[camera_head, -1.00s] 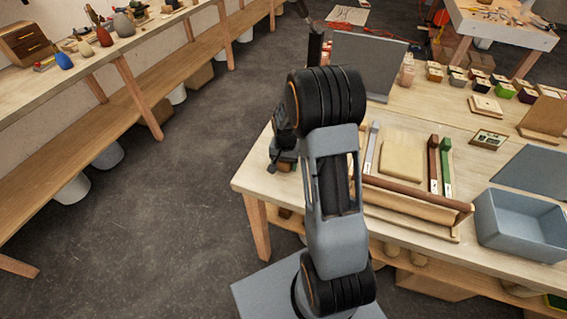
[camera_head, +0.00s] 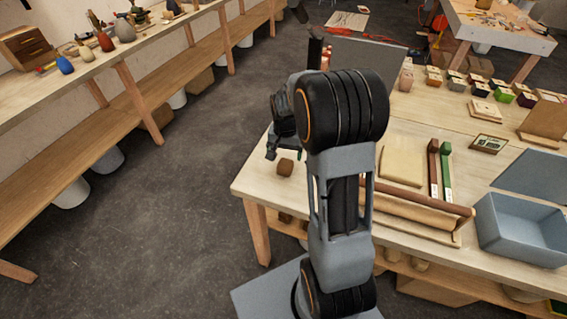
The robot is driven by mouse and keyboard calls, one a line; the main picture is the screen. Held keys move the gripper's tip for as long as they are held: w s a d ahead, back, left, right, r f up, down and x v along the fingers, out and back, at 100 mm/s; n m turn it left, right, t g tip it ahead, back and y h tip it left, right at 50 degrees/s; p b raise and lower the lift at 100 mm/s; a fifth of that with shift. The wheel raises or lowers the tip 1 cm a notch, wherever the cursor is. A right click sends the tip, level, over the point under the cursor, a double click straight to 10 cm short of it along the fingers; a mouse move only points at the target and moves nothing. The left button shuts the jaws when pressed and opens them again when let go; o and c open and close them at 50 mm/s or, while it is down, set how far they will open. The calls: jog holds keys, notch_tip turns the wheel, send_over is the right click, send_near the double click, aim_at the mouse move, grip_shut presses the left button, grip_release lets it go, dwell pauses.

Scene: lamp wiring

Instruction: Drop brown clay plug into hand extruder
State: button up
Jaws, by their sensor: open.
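A small brown block (camera_head: 286,168), which looks like the brown clay plug, lies on the near left corner of the light wooden table (camera_head: 255,182). My gripper (camera_head: 271,152) is open and empty, just behind and to the left of the block and apart from it. My arm hides part of the table to the right of the gripper. A dark upright post (camera_head: 314,50) stands at the table's back left; I cannot tell whether it is the hand extruder.
Right of my arm are a tan slab (camera_head: 402,166), a brown and a green strip (camera_head: 445,168), a rolling pin (camera_head: 425,198) and a blue-grey bin (camera_head: 520,228). A grey panel (camera_head: 370,65) stands behind. Small colored boxes (camera_head: 480,82) line the back right.

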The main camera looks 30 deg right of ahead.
aim_at(285, 163)
notch_tip(285, 163, up, 4)
jog(key=shift+r, duration=0.2)
jog(key=s+a+r+n+t, duration=0.2)
jog(key=s+a+r+n, duration=0.1)
jog(key=s, duration=0.5)
jog(key=s+a+r+n+t, duration=0.2)
jog(key=s+a+r+n, duration=0.2)
jog(key=s+a, duration=0.3)
jog(key=shift+s+r+n, duration=0.3)
jog(key=shift+s+r, duration=0.3)
